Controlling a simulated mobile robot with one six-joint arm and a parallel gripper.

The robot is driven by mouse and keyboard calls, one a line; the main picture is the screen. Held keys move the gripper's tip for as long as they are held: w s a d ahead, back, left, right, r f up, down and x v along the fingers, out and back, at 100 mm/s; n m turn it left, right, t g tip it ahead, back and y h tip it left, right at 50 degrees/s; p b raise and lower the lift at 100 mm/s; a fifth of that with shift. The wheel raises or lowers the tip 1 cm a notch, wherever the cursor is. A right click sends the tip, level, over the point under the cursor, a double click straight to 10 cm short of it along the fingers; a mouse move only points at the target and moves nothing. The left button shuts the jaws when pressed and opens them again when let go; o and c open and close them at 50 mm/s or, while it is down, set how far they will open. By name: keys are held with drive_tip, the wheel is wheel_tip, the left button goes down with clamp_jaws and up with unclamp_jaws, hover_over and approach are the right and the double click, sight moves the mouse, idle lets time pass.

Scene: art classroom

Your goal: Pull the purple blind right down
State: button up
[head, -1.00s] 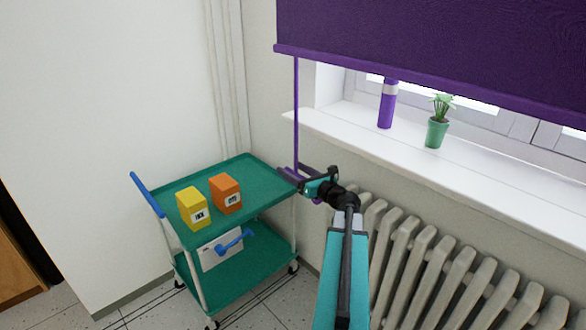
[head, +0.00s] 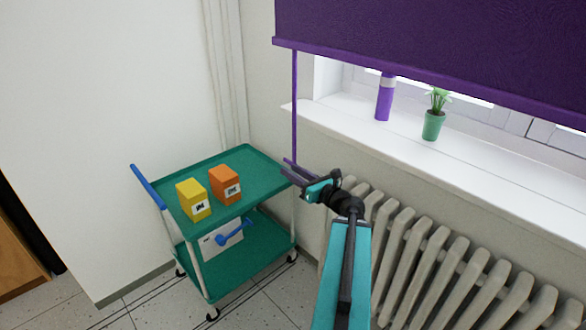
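The purple blind (head: 430,45) hangs across the upper right, its bottom hem above the windowsill and part of the window bare beneath it. A thin purple pull cord (head: 295,105) hangs straight down from the left end of the hem. My gripper (head: 287,168) is at the cord's lower part, above the trolley's right edge. Its two fingers point left and look apart, with a gap between them. The cord's lower end is lost at the fingers, and I cannot tell whether it passes between them.
A green trolley (head: 251,158) stands left of my gripper, carrying a yellow box (head: 193,199) and an orange box (head: 225,185). A radiator (head: 440,265) runs under the windowsill (head: 480,165). A purple bottle (head: 384,98) and a potted plant (head: 433,123) stand on the sill.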

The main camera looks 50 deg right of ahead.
drive_tip(key=shift+s+a+r+p, duration=0.25)
drive_tip(key=shift+s+p, duration=0.2)
drive_tip(key=shift+p, duration=3.3)
drive_tip(key=p, duration=0.3)
drive_tip(key=shift+s+a, duration=0.3)
drive_tip(key=shift+a, duration=0.05)
drive_tip(key=shift+s+a+f+p, duration=0.15)
drive_tip(key=shift+s+p, duration=0.05)
drive_tip(key=shift+p, duration=0.8)
